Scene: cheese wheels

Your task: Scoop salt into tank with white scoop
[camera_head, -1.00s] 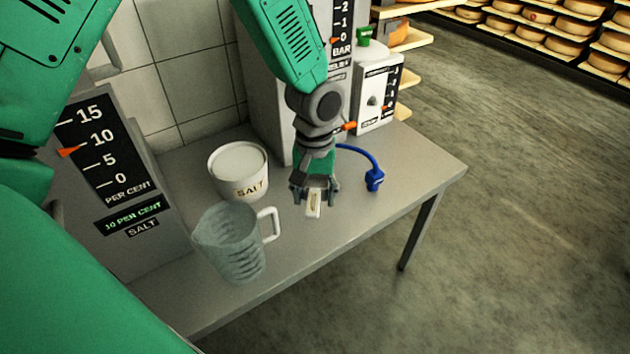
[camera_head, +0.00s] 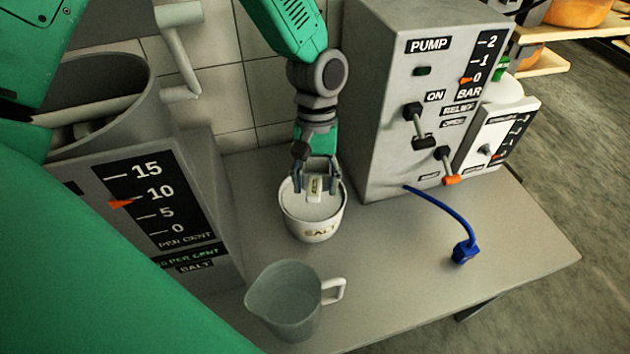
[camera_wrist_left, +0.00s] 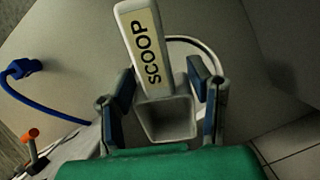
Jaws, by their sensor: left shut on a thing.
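The white scoop (camera_head: 314,188) with a SCOOP label is held in my left gripper (camera_head: 317,180), which is shut on it. In the left wrist view, the scoop (camera_wrist_left: 168,115) sits between the fingers, its hollow showing. The white salt tub (camera_head: 312,230) stands on the table, full of pale salt. The gripper and scoop are over its mouth; whether the scoop touches the salt I cannot tell. The grey tank (camera_head: 135,85) is at the left, its round mouth partly hidden by a green part of me. My right gripper is not in view.
A grey pump box (camera_head: 385,100) with levers stands right of the tub. A blue hose end (camera_head: 464,250) lies on the table's right part, where there is free room.

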